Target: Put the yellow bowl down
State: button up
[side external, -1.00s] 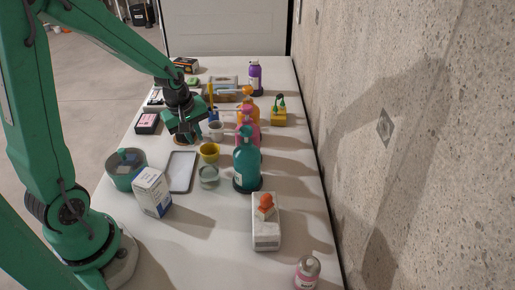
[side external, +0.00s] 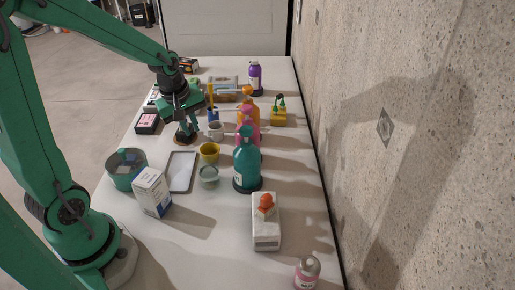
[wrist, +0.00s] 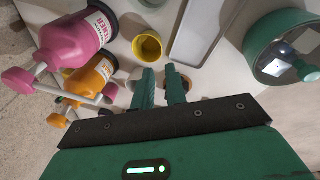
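The yellow bowl (side external: 209,152) stands upright on the white table, behind a small pale green glass. In the wrist view the yellow bowl (wrist: 147,46) lies beyond my fingertips, to their upper left, apart from them. My gripper (side external: 186,132) is above the table, left of and behind the bowl, just over a low brown item. In the wrist view the two fingers of my gripper (wrist: 161,78) stand apart with a visible gap and nothing clearly held between them. The fingers partly hide the brown item (wrist: 186,82).
A white mug (side external: 215,130) stands close right of my gripper. Teal (side external: 246,165), pink and orange bottles line the right. A grey tray (side external: 181,172), white box (side external: 152,191) and green pot (side external: 125,169) are in front.

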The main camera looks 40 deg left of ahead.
jog(key=s+d+r+m+t, duration=0.3)
jog(key=s+d+r+m, duration=0.6)
jog(key=s+r+m, duration=0.3)
jog(key=m, duration=0.2)
jog(key=shift+s+d+m+h, duration=0.15)
jog(key=shift+d+m+h, duration=0.1)
jog(key=shift+m+h, duration=0.05)
jog(key=o, duration=0.3)
jog(key=shift+r, duration=0.1)
jog(key=shift+o, duration=0.3)
